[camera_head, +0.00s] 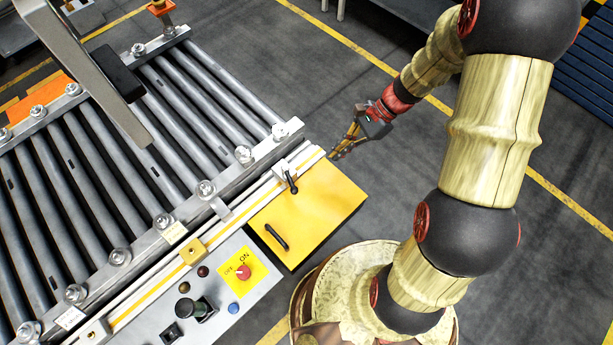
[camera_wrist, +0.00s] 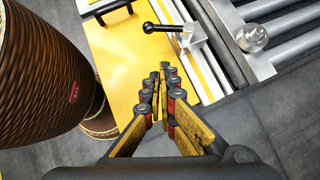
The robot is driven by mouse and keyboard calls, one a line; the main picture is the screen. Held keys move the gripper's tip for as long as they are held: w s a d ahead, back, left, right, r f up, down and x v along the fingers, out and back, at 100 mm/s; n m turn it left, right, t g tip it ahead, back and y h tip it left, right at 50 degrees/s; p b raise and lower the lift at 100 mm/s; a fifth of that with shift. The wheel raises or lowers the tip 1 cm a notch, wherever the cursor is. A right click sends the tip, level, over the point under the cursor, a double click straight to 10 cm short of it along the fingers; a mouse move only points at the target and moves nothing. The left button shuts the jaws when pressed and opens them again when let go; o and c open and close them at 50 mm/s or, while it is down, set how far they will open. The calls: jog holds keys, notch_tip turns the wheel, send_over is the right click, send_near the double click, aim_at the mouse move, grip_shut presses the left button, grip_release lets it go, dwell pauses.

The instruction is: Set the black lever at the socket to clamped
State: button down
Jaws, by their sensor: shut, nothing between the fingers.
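The black lever (camera_head: 291,184) sticks out from a small metal socket (camera_head: 281,169) on the conveyor's side rail, over the yellow box top. In the wrist view the lever (camera_wrist: 163,28) ends in a round black knob pointing left, away from the socket (camera_wrist: 192,40). My gripper (camera_head: 335,153) is by the far corner of the yellow box, apart from the lever. In the wrist view my gripper's fingertips (camera_wrist: 159,72) are together with nothing between them, and the lever lies ahead of them.
The yellow box (camera_head: 325,205) has a black handle (camera_head: 276,238) on top. A control panel (camera_head: 215,285) with a red knob and buttons stands nearby. The roller conveyor (camera_head: 110,170) fills the left. Dark floor (camera_head: 330,80) is clear beyond my gripper.

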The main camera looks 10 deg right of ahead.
aim_at(290, 180)
jog(key=shift+a, duration=0.1)
jog(key=b+x, duration=0.2)
jog(key=x, duration=0.8)
jog(key=shift+s+f, duration=0.15)
jog(key=shift+s+a+f+b, duration=0.2)
jog(key=shift+a+b, duration=0.1)
jog(key=shift+a, duration=0.65)
jog(key=shift+s+a+f+b, duration=0.15)
jog(key=shift+a+b, duration=0.1)
jog(key=shift+a, duration=0.65)
jog(key=shift+r, duration=0.1)
jog(key=shift+a, duration=0.15)
